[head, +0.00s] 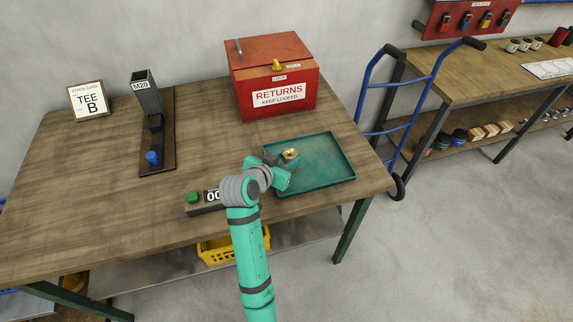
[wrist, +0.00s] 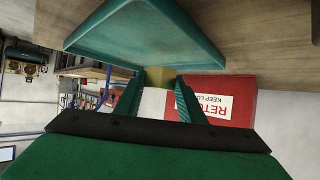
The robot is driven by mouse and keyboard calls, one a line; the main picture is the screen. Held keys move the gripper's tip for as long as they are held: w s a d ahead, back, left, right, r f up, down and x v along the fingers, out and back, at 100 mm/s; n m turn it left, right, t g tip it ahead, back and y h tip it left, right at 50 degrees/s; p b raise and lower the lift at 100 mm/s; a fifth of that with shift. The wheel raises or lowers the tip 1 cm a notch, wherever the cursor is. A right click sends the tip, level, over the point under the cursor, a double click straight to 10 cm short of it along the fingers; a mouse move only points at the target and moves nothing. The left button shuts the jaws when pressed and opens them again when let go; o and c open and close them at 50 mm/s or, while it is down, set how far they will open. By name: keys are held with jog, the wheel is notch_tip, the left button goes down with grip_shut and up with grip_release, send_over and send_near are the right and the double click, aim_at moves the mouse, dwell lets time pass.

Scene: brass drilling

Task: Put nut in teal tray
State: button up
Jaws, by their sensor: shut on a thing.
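The brass nut (head: 290,153) shows at the tips of my gripper (head: 284,165) in the head view, over the left part of the teal tray (head: 338,177). In the wrist view, my gripper's two fingers (wrist: 157,92) are shut on the nut (wrist: 158,75), seen as a brass patch between them. The teal tray (wrist: 140,40) fills the top of the wrist view, close to the fingertips. The tray floor that shows is empty. Whether the nut touches the tray floor I cannot tell.
A red returns box (head: 275,90) stands behind the tray. A counter with a green button (head: 193,197) lies left of my wrist. A dark dispenser (head: 148,95) and a stock card (head: 89,101) stand farther left on the wooden table (head: 90,190). A blue hand truck (head: 431,80) stands right.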

jog(key=shift+w+d+f, duration=0.1)
jog(key=shift+w+f, duration=0.25)
jog(key=shift+f, duration=1.6)
jog(key=o, duration=1.4)
jog(key=shift+f, duration=0.15)
jog(key=shift+c, duration=0.2)
jog(key=shift+s+r, duration=0.2)
jog(key=shift+r, duration=0.05)
jog(key=v, duration=1.1)
jog(key=shift+s, duration=0.25)
